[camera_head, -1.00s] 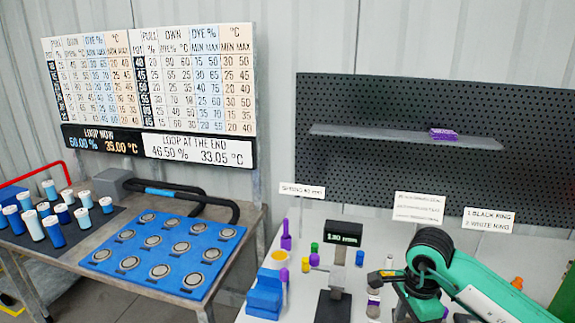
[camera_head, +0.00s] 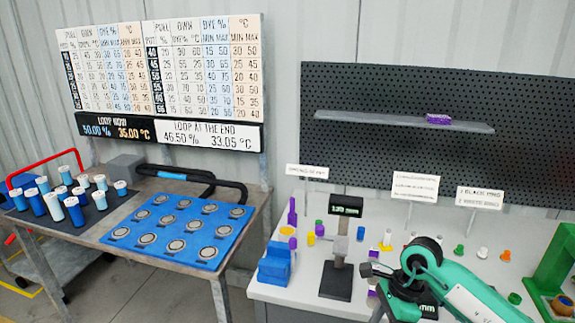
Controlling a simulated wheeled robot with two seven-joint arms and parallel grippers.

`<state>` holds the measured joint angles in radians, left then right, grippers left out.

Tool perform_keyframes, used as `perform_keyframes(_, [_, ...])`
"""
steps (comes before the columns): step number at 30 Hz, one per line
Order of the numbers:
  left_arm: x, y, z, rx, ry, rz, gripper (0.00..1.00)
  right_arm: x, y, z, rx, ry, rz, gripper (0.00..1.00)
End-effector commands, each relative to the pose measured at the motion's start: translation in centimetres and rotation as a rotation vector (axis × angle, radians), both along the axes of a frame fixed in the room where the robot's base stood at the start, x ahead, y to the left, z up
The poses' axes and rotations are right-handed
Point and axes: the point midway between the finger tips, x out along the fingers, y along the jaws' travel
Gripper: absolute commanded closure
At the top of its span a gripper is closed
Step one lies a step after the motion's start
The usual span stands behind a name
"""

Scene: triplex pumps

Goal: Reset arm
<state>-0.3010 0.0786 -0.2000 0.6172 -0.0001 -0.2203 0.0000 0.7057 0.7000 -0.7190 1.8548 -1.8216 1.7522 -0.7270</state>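My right arm (camera_head: 468,296), green and black, comes in from the lower right. Its bent joint stands over the front of the white bench (camera_head: 300,293). A small dark part (camera_head: 369,268) shows left of that joint; I cannot tell whether it belongs to my gripper. The fingertips of my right gripper cannot be made out, and nothing is clearly seen held. My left arm and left gripper are out of view.
A gauge with a display (camera_head: 346,205), a blue block (camera_head: 274,266) and small coloured parts stand on the white bench. A green device (camera_head: 553,270) is at far right. On the left table are a blue tray (camera_head: 150,217) and several capped bottles (camera_head: 74,211).

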Motion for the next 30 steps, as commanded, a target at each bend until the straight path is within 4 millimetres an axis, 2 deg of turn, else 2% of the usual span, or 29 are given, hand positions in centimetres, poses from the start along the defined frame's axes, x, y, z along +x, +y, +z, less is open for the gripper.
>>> perform_keyframes(4, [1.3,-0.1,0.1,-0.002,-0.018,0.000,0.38,0.2,2.8,-2.2,0.181,0.107,-0.106,0.56])
perform_keyframes(8, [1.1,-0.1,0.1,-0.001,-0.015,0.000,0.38,0.7,5.6,-4.0,0.379,0.233,-0.253,0.56])
perform_keyframes(12, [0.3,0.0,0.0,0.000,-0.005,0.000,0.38,2.3,8.6,-7.0,0.668,0.452,-0.543,0.56])
perform_keyframes(15, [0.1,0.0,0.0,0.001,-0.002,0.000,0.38,4.3,9.3,-10.1,0.880,0.645,-0.836,0.56])
perform_keyframes(17, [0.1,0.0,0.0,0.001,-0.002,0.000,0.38,5.4,8.9,-12.5,0.987,0.755,-1.024,0.56])
perform_keyframes(20, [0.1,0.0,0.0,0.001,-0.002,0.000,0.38,6.7,7.1,-17.7,1.132,0.932,-1.355,0.56])
perform_keyframes(21, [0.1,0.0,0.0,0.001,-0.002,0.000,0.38,6.8,6.0,-20.3,1.179,1.001,-1.499,0.56])
perform_keyframes(23, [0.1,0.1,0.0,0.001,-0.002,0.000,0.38,6.5,4.3,-24.3,1.235,1.094,-1.708,0.56])
perform_keyframes(24, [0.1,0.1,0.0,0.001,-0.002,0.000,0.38,5.9,3.2,-27.0,1.261,1.147,-1.842,0.56])
perform_keyframes(26, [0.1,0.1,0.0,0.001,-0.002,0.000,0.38,4.6,1.5,-31.0,1.289,1.218,-2.036,0.56])
perform_keyframes(27, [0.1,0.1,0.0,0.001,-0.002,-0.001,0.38,3.4,0.4,-33.6,1.297,1.260,-2.161,0.56])
perform_keyframes(29, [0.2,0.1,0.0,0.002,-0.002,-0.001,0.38,1.3,-1.1,-37.4,1.303,1.312,-2.342,0.56])
perform_keyframes(30, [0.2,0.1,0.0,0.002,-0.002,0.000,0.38,-0.4,-2.0,-39.8,1.299,1.339,-2.462,0.56])
